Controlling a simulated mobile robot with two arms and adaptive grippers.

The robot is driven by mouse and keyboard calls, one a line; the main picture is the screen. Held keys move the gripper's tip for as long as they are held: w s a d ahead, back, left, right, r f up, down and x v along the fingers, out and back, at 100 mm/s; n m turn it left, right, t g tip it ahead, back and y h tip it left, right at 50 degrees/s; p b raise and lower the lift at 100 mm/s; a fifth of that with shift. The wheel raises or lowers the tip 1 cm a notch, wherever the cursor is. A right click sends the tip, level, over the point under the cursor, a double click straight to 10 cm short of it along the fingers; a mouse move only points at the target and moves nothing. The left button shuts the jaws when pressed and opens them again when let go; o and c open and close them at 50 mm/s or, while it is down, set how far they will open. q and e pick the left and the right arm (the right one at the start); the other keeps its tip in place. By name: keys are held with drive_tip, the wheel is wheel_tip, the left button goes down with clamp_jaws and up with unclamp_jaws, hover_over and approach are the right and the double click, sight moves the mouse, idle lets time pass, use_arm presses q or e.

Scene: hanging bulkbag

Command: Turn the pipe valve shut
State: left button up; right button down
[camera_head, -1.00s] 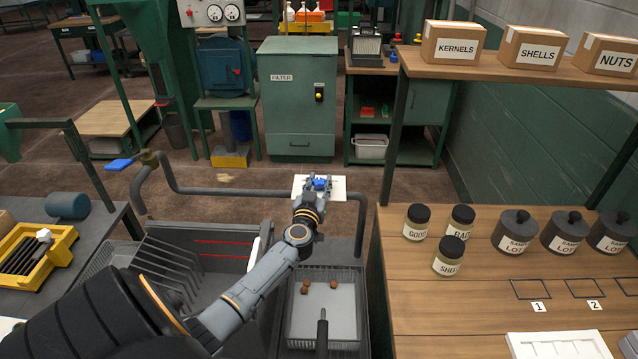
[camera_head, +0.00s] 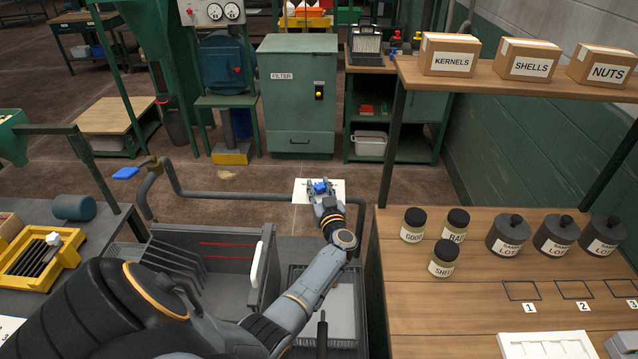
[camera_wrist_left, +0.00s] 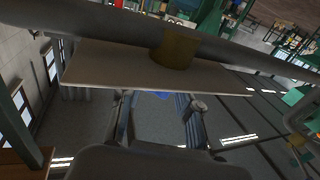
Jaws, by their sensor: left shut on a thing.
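A blue valve handle (camera_head: 321,187) is between the fingers of my left gripper (camera_head: 320,187), which is shut on it. The handle lies in front of a white plate (camera_head: 337,187) by the grey pipe (camera_head: 260,195). In the left wrist view, a brass-coloured fitting (camera_wrist_left: 174,50) on the pipe (camera_wrist_left: 100,35) stands by the pale plate (camera_wrist_left: 120,72), and a bit of blue shows between the fingers (camera_wrist_left: 157,110). Most of the handle is hidden there. Another blue handle (camera_head: 125,173) sits on a brass fitting at the pipe's left end. My right gripper is not in view.
The wooden bench (camera_head: 445,310) with jars and dark canisters is at the right. A wire basket (camera_head: 345,305) is under my left arm. A grey bin with slats (camera_head: 185,260) is left of it. Open floor lies beyond the pipe.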

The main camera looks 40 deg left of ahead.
sight(322, 191)
use_arm(q)
drive_tip(key=shift+n+g+y+b, duration=0.4)
drive_tip(key=shift+n+g+y, duration=0.4)
drive_tip(key=shift+n+g, duration=0.5)
drive_tip(key=shift+g, duration=0.3)
drive_tip(key=o, duration=1.2)
drive_tip(key=v, duration=0.7)
drive_tip(key=shift+d, duration=0.25)
drive_tip(key=shift+f, duration=0.1)
